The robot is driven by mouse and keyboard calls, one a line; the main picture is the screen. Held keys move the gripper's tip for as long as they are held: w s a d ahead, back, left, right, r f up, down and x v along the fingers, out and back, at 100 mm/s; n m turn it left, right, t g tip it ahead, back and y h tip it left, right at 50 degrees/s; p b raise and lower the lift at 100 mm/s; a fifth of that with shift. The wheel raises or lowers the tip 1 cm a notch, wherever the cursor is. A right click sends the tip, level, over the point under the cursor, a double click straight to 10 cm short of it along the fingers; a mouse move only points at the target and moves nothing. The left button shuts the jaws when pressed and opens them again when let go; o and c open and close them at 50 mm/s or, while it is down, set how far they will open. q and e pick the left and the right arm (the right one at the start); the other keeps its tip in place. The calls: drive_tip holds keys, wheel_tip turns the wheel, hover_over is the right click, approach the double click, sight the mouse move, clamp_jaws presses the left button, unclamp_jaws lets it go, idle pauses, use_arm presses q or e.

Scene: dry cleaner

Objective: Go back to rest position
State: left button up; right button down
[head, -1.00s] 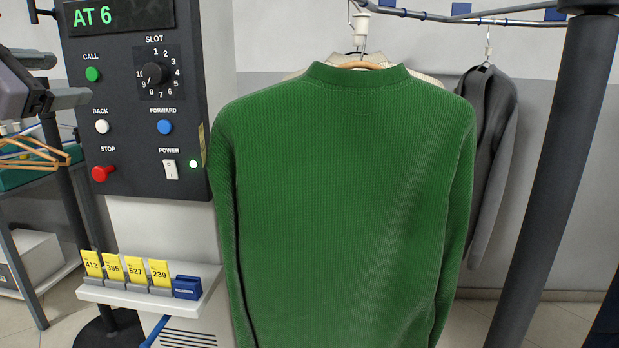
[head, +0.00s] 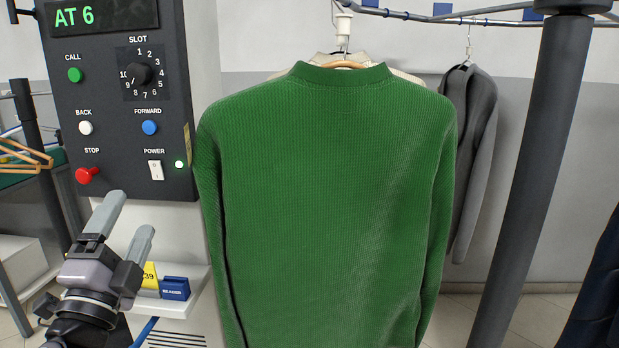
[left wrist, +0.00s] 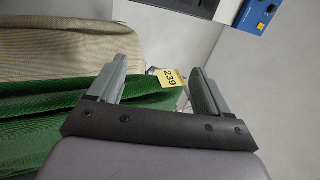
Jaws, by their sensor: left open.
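My left gripper (head: 130,216) is in the lower left of the head view, in front of the control panel's post and the tag shelf. Its two grey fingers point up and are apart, with nothing between them. In the left wrist view the fingers (left wrist: 160,68) are also spread and empty. A yellow tag marked 239 (left wrist: 170,78) shows beyond the gap between them. My right gripper is not in view.
A green sweater (head: 325,190) hangs from the rail (head: 430,17), right of the panel (head: 122,110), which reads AT 6. A grey jacket (head: 472,120) hangs behind. The shelf (head: 185,308) bears a blue reader (head: 175,288). A dark post (head: 535,160) stands right.

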use_arm(q)
drive_tip(key=s+a+f+n+g+y, duration=0.1)
drive_tip(key=s+f+n+g, duration=0.25)
drive_tip(key=f, duration=0.35)
drive_tip(key=s+a+f+n+g+y, duration=0.1)
drive_tip(key=s+f+n+g+y, duration=0.2)
drive_tip(key=f, duration=0.5)
drive_tip(key=s+a+f+n+g, duration=0.1)
drive_tip(key=s+f+n+g, duration=0.3)
drive_tip(key=f, duration=0.3)
drive_tip(key=s+d+f+n+g+h, duration=0.25)
drive_tip(key=s+f+g, duration=0.3)
drive_tip(key=s, duration=0.35)
drive_tip(key=s+d+f+n+g+h, duration=0.15)
drive_tip(key=s+d+f+g, duration=0.25)
drive_tip(key=s+f, duration=0.4)
drive_tip(key=w+d+t+h+p, duration=0.1)
drive_tip(key=w+d+t+p, duration=0.1)
drive_tip(key=w+t+p, duration=0.4)
drive_tip(key=shift+d+t+h+p, duration=0.15)
drive_tip(key=shift+t+h+p, duration=0.3)
drive_tip(key=shift+p, duration=0.4)
